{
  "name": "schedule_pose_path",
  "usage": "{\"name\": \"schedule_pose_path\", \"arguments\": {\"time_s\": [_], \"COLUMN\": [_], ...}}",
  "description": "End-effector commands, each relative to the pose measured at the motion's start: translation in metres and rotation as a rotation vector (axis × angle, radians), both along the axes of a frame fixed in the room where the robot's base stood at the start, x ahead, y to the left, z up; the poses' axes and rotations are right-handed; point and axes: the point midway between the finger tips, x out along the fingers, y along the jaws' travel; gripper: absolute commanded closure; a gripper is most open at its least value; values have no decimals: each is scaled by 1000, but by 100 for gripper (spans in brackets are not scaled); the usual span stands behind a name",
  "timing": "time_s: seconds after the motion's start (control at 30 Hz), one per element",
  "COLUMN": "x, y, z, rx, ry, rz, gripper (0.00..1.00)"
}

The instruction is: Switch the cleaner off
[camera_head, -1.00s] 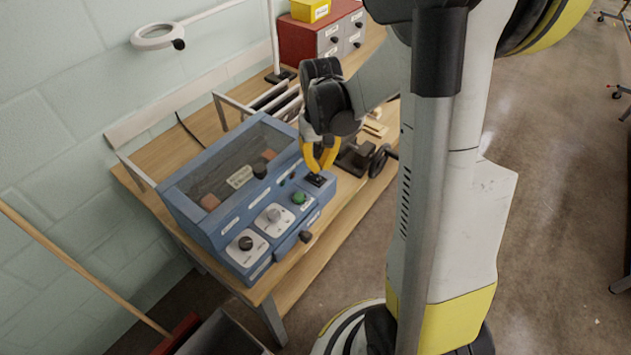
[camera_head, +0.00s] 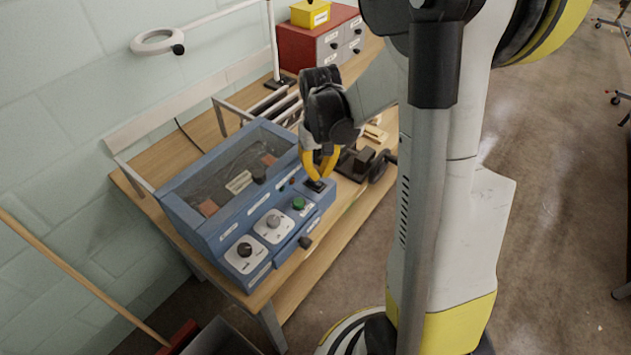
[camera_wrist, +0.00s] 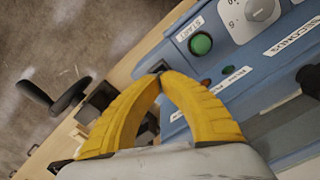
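The cleaner is a blue box (camera_head: 207,232) with a clear window on top, standing on the wooden bench. Its front slope has two dials, a round green START button (camera_head: 298,203) and small lamps. A black switch (camera_head: 316,186) sits at the right end of the panel. My gripper (camera_head: 318,178) has yellow fingers pointing down at this switch. In the wrist view, the fingertips of my gripper (camera_wrist: 161,73) meet, with a dark part just beyond them. The green button (camera_wrist: 200,44) lies to their right. Whether the tips touch the switch is hidden.
A black vise-like device with a handwheel (camera_head: 378,166) stands close to the right of my gripper.

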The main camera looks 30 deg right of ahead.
Motion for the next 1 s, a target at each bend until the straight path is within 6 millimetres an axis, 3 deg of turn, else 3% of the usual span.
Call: {"name": "schedule_pose_path", "arguments": {"time_s": [1.0], "x": [0], "y": [0], "z": [-8], "rx": [0], "ry": [0], "rz": [0], "gripper": [100]}}
